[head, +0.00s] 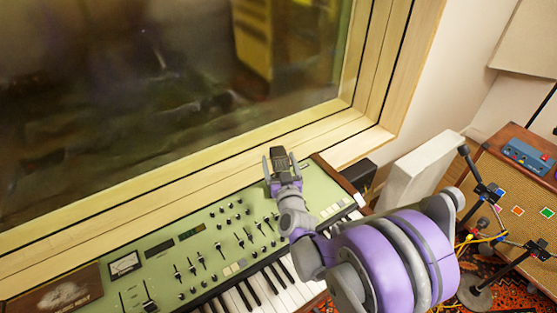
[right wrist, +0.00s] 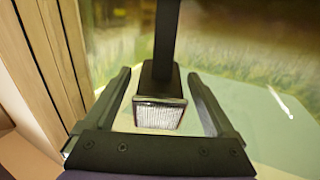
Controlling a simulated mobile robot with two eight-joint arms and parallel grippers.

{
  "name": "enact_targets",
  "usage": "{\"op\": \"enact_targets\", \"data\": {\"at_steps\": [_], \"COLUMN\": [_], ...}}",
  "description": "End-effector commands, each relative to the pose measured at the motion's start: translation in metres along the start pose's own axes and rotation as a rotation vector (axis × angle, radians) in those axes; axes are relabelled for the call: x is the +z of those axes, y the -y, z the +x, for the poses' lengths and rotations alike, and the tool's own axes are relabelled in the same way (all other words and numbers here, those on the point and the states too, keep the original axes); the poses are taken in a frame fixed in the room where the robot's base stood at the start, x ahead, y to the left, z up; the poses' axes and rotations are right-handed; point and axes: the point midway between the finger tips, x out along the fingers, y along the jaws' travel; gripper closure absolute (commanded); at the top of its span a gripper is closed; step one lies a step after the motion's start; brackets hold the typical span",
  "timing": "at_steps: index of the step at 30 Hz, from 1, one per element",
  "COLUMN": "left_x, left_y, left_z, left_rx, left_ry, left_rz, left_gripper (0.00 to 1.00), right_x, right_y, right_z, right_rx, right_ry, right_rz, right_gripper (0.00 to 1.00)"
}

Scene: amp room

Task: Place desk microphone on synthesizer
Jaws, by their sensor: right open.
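The desk microphone (head: 279,153) is a dark block at the far side of the synthesizer, near the window frame. In the right wrist view the desk microphone (right wrist: 160,112) shows a silver mesh face and a dark stem. My right gripper (head: 279,163) is open, with a finger on each side of the microphone; gaps show between it and both fingers (right wrist: 159,74). I cannot tell what the microphone rests on. The synthesizer (head: 210,262) has a green panel of knobs and sliders, wooden ends and white keys. My right arm covers part of it. My left gripper is out of view.
A large window with a wooden frame (head: 372,85) rises behind the synthesizer. To the right are a white panel (head: 420,165), a brown amplifier (head: 518,185) with a blue box (head: 528,157) on it, and a black stand (head: 475,292) on a red rug.

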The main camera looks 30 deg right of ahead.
Motion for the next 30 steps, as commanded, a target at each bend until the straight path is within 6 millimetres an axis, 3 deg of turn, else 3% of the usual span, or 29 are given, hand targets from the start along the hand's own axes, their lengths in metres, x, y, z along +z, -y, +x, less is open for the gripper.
{"op": "enact_targets", "data": {"at_steps": [12, 18, 23, 26, 30], "left_x": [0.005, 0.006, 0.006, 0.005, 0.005], "left_y": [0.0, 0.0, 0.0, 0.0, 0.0], "left_z": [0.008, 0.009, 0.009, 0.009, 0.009], "left_rx": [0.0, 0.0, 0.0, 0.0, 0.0], "left_ry": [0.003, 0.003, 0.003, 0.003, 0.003], "left_rz": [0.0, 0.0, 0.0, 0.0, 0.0], "left_gripper": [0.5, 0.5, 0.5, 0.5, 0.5], "right_x": [0.002, 0.001, 0.001, 0.002, 0.015], "right_y": [0.0, 0.0, 0.003, 0.019, 0.062], "right_z": [-0.088, -0.109, -0.113, -0.117, -0.141], "right_rx": [-0.001, -0.001, -0.01, -0.076, -0.262], "right_ry": [0.0, 0.001, 0.006, 0.05, 0.235], "right_rz": [0.002, 0.001, 0.0, 0.0, -0.012], "right_gripper": [0.1, 0.1, 0.1, 0.1, 0.1]}}
